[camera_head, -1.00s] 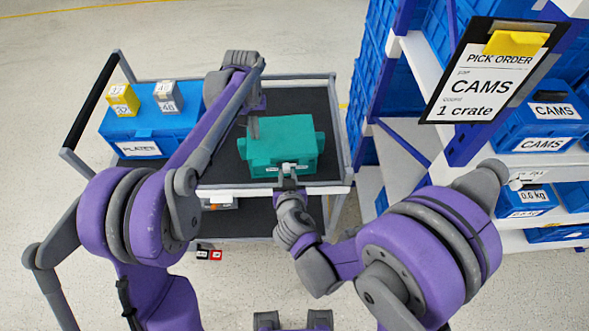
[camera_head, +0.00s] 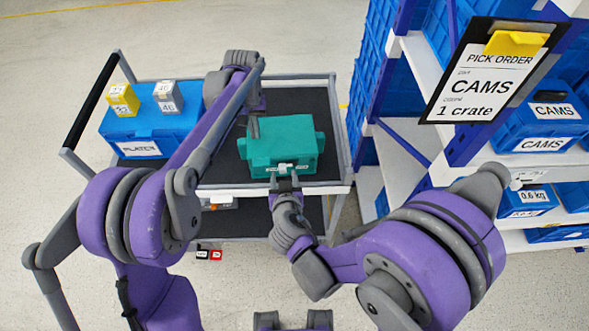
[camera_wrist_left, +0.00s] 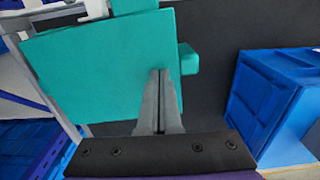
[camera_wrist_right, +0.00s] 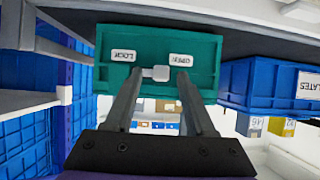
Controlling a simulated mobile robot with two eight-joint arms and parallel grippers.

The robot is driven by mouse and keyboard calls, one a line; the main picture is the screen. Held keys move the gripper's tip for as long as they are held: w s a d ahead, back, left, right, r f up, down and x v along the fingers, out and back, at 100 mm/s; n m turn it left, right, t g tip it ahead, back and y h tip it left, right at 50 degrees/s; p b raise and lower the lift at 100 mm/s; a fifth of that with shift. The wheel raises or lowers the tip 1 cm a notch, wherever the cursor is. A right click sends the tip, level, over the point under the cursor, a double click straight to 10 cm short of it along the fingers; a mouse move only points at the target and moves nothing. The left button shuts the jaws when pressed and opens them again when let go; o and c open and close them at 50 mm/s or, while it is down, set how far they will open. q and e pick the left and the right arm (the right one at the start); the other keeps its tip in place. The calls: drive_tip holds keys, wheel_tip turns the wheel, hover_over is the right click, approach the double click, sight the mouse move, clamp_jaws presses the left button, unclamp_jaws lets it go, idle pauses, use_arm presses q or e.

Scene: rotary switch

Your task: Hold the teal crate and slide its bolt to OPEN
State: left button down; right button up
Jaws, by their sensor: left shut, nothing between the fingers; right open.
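The teal crate (camera_head: 290,140) stands on the cart's dark upper shelf. My left gripper (camera_head: 253,135) is shut and empty, its fingers pointing down at the crate's left part; in the left wrist view the fingertips (camera_wrist_left: 162,72) overlap the crate (camera_wrist_left: 95,70), contact unclear. The right wrist view shows the crate's front (camera_wrist_right: 110,80) upside down, with a LOCK label (camera_wrist_right: 123,56) at left and an OPEN label (camera_wrist_right: 181,60) at right. The pale bolt knob (camera_wrist_right: 160,73) is between them. My right gripper (camera_wrist_right: 156,78) is open, its fingers on either side of the knob with gaps.
A blue PLATES crate (camera_head: 160,130) stands left on the cart, with a yellow box (camera_head: 122,100) and a grey box (camera_head: 168,97) on it. The cart's rail (camera_head: 345,130) is right of the teal crate. A rack with blue crates (camera_head: 540,120) and a pick-order board (camera_head: 490,80) are at right.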

use_arm(q)
drive_tip(key=shift+f, duration=0.15)
use_arm(e)
drive_tip(key=shift+v, duration=2.1)
use_arm(q)
drive_tip(key=shift+r+p, duration=1.25)
drive_tip(key=shift+r, duration=1.9)
use_arm(e)
drive_tip(key=r, duration=0.1)
drive_tip(key=w+r, duration=0.2)
drive_tip(key=shift+r, duration=0.4)
drive_tip(key=shift+s, duration=0.15)
